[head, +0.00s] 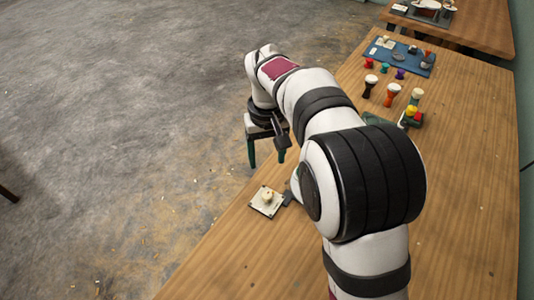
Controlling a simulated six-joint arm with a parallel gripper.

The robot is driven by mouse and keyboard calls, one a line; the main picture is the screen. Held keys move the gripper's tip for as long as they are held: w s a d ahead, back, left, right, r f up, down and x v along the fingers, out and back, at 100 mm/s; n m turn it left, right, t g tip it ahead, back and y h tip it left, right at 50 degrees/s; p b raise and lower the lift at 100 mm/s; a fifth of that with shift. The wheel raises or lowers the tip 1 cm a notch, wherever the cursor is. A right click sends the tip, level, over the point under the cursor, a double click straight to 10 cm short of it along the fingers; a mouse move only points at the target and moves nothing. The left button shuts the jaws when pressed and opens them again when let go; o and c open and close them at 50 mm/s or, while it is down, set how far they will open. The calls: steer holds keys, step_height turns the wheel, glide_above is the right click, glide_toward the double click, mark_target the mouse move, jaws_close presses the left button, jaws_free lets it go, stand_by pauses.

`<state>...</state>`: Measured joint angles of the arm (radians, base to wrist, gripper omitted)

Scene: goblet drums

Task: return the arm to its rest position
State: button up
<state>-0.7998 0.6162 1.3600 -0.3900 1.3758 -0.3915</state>
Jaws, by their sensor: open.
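My arm, white with black bands, reaches from the lower right up and to the left across the table's left edge. My gripper (266,154) hangs at its end with the fingers pointing down. The two dark green fingers are apart, with nothing visible between them. In the picture they appear against the floor, close to the table's left edge; their exact height is hard to tell. Below them on the wooden table (460,190) lies a pale square plate (257,205) with a cream rounded piece (267,196) on it, apart from the gripper.
Goblet drums stand farther back, among them a dark one (370,88) and an orange one (391,96). A blue mat (378,54) with small items lies behind them. A red and yellow piece (411,112) stands right of my arm. The table's right side is clear.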

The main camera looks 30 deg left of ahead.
steer(key=shift+r, duration=0.25)
steer(key=s+d+r+m, duration=0.2)
steer(key=d+r+m, duration=0.1)
steer(key=d, duration=0.6)
steer(key=s+d+r+m, duration=0.1)
steer(key=d+r+m, duration=0.2)
steer(key=d, duration=0.5)
steer(key=s+d+f+m+y, duration=0.1)
steer(key=s+d+f+m, duration=0.1)
steer(key=s+d+m, duration=0.6)
steer(key=s+d, duration=0.5)
steer(key=s, duration=0.3)
steer(key=shift+s+f+m+y, duration=0.35)
steer(key=shift+s+m+y, duration=0.05)
